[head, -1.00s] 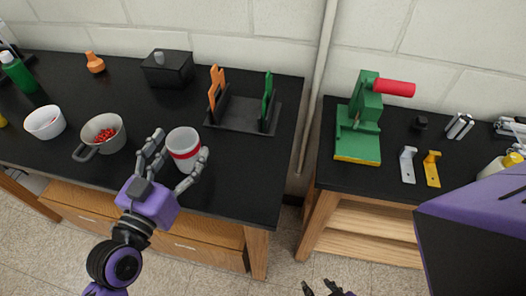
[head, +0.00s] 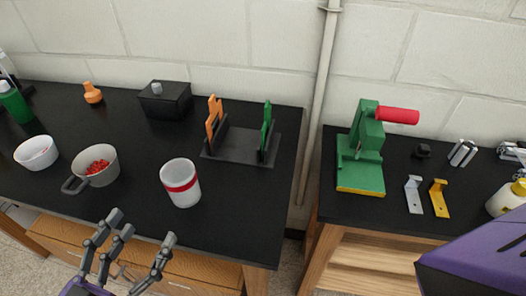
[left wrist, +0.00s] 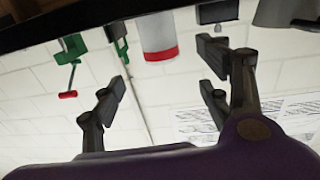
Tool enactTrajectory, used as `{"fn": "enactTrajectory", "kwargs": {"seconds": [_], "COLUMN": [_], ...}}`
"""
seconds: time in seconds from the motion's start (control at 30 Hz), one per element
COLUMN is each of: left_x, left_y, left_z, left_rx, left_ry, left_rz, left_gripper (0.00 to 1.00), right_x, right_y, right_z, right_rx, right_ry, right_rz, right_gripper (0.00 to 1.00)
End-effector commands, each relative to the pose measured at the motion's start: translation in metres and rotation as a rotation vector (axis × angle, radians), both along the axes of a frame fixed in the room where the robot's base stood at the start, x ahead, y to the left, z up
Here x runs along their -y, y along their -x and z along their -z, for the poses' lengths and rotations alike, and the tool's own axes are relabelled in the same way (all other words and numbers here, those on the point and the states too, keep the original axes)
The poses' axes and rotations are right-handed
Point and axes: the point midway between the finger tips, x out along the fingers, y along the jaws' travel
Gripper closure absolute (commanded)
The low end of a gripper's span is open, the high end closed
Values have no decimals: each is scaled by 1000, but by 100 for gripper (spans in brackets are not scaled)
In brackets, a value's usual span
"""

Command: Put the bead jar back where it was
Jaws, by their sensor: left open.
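The bead jar (head: 181,184), a pale jar with a red band near its top, stands upright on the black bench top near its front edge. It also shows upside down in the left wrist view (left wrist: 157,36), between the spread fingers. My left gripper (head: 143,234) is open and empty, in front of the jar toward the viewer and apart from it. The jar's contents cannot be made out. My right gripper is not in view.
A grey pot (head: 78,182) with red pieces and a white bowl (head: 37,150) stand left of the jar. A black rack (head: 240,145) with orange and green uprights stands behind it. A green press (head: 362,160) is on the right bench, across a gap.

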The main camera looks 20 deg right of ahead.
Motion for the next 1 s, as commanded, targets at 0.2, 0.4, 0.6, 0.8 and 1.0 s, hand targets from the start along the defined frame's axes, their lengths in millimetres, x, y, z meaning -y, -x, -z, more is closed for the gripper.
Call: {"fn": "enactTrajectory", "kwargs": {"seconds": [0.2, 0.4, 0.6, 0.8, 1.0], "left_x": [-6, -55, -105, -124, -126], "left_y": [0, 33, 135, 219, 237], "left_z": [16, 146, 285, 346, 356], "left_rx": [-30, -278, -612, -812, -851], "left_ry": [-9, -111, -262, -357, -380], "left_rz": [-33, -258, -493, -608, -628], "left_gripper": [30, 30, 30, 30, 30], "right_x": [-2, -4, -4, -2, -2], "right_y": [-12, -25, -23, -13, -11], "right_z": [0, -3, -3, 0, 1], "right_rx": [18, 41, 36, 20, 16], "right_ry": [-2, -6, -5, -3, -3], "right_rz": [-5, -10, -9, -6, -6], "right_gripper": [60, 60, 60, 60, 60]}}
